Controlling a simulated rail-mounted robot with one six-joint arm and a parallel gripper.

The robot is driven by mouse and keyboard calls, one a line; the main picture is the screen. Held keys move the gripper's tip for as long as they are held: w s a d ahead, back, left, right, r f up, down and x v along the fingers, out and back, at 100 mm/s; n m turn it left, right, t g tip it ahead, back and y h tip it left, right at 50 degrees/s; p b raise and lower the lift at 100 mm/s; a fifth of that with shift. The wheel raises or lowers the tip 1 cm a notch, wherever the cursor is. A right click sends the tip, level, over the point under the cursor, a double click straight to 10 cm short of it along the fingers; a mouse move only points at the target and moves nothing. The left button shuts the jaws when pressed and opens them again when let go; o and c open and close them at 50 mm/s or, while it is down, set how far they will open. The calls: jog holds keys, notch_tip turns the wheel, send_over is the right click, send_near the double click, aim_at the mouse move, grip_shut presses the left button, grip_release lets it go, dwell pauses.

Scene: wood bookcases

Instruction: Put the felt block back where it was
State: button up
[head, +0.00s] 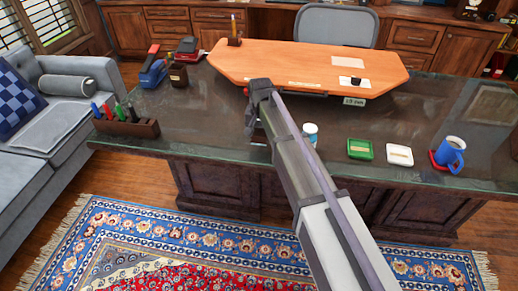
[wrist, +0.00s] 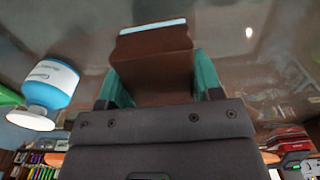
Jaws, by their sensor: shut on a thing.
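The felt block (wrist: 152,70) shows in the wrist view as a brown block with a thin pale-blue layer along one edge. My gripper (wrist: 158,84) is shut on it, with a teal finger on each side. In the head view my gripper (head: 258,138) is over the dark glossy desk (head: 220,112), left of the white bottle. The block is mostly hidden by my arm there. How far it is above the desk top is hard to tell.
A white bottle with blue (head: 310,132) is close to my arm. A marker holder (head: 125,127) stands left. An orange-brown board (head: 300,66) lies behind. The desk between holder and gripper is clear.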

notch_tip(320, 180, down, 4)
jog(key=b, duration=0.3)
jog(key=shift+b, duration=0.4)
jog(key=shift+r, duration=0.3)
jog(key=shift+f, duration=0.15)
jog(key=o, duration=1)
jog(key=shift+c, duration=0.2)
notch_tip(320, 180, up, 13)
jog(key=p, duration=1.2)
jog(key=shift+f+p, duration=0.2)
jog(key=shift+p, duration=0.15)
jog(key=shift+f, duration=0.1)
